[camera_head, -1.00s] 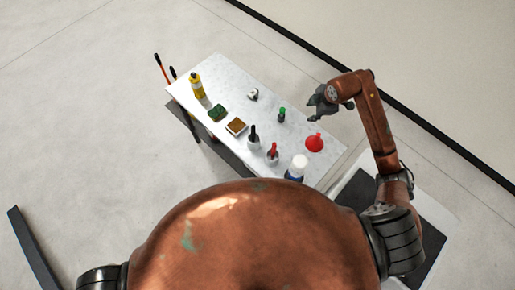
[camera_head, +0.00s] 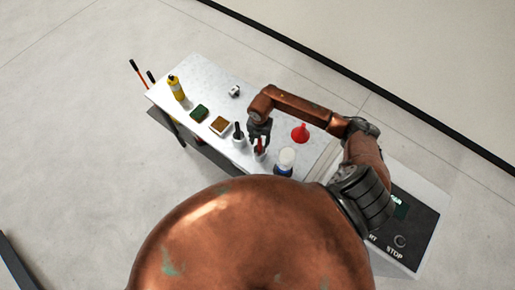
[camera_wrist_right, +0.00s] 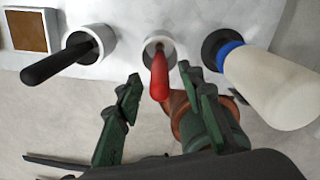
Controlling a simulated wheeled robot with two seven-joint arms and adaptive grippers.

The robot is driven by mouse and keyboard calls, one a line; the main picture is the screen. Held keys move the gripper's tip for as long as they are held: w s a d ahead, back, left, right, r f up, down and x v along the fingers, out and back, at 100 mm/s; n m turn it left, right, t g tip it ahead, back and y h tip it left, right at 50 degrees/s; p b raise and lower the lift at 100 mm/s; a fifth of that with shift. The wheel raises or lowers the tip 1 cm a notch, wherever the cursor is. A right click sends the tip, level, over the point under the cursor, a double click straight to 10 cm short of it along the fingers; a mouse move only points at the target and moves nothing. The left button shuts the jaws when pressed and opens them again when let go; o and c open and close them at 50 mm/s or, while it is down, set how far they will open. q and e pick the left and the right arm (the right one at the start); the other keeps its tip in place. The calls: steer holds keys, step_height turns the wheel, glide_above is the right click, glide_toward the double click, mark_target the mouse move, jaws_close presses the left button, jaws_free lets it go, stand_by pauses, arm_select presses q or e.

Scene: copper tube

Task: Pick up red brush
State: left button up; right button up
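The red brush (camera_wrist_right: 159,77) stands handle-up in a small white cup (camera_wrist_right: 159,44) on the table. In the head view the red brush (camera_head: 260,146) shows just below my right gripper (camera_head: 260,130). In the right wrist view my right gripper (camera_wrist_right: 165,100) is open, with one green finger on each side of the red handle and a gap on both sides. The fingertips do not visibly touch it. My left gripper is not in view.
A black-handled brush (camera_wrist_right: 55,64) stands in another white cup at the left. A white bottle with a blue collar (camera_wrist_right: 268,86) stands close at the right. A red funnel (camera_head: 300,133), a brown-topped block (camera_head: 220,125), a green sponge (camera_head: 199,112) and a yellow bottle (camera_head: 176,88) are also on the table (camera_head: 207,72).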

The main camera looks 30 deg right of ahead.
mark_target(260, 148)
step_height(260, 148, down, 3)
steer(key=shift+s+d+f, duration=0.1)
steer(key=shift+d+f, duration=0.05)
steer(key=c, duration=0.6)
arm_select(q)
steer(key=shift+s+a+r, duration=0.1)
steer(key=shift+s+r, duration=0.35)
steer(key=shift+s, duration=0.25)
arm_select(e)
jaws_close()
